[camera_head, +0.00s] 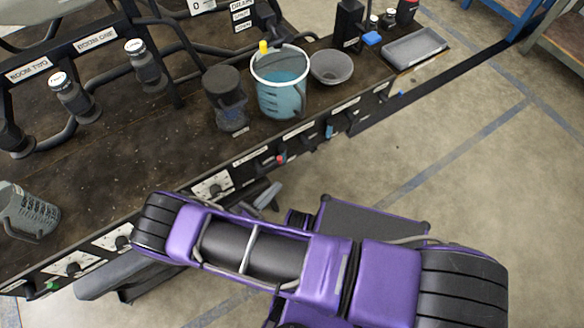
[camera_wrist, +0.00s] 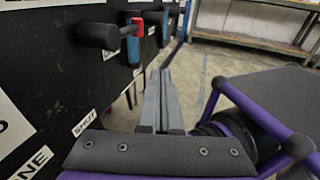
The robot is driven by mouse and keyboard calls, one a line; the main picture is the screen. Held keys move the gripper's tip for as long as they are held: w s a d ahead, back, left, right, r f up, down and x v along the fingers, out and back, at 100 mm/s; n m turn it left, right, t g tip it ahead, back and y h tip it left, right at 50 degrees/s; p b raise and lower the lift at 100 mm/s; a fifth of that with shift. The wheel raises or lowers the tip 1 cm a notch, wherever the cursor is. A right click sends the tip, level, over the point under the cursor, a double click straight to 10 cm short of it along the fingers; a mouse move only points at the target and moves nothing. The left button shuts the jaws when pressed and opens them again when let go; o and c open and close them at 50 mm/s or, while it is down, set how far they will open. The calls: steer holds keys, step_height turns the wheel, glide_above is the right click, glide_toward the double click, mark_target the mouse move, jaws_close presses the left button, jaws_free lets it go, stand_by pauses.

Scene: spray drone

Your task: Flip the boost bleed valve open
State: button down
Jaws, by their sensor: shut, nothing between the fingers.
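The bench's black front panel (camera_head: 235,168) carries a row of small valves and labels. I cannot read which valve is the boost bleed valve. A red-marked valve (camera_head: 281,158) and a blue one (camera_head: 329,131) sit right of my gripper (camera_head: 266,196). In the wrist view, a black handle with a red collar (camera_wrist: 110,36) and a blue-marked handle (camera_wrist: 133,48) stick out from the panel. A "SHUT" label (camera_wrist: 84,123) is on the panel nearer the camera. My gripper, also in the wrist view (camera_wrist: 163,76), is shut and empty, beside the panel and apart from the handles.
On the bench top stand a bucket of blue liquid (camera_head: 281,88), a grey bowl (camera_head: 331,67), a dark jug (camera_head: 227,95) and a grey tray (camera_head: 414,46). A grey measuring container (camera_head: 28,212) is at the left. The floor (camera_head: 470,200) to the right is clear.

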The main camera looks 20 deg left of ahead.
mark_target(308, 144)
steer(key=x, duration=1.3)
steer(key=shift+w+d, duration=0.2)
steer(key=shift+w, duration=0.05)
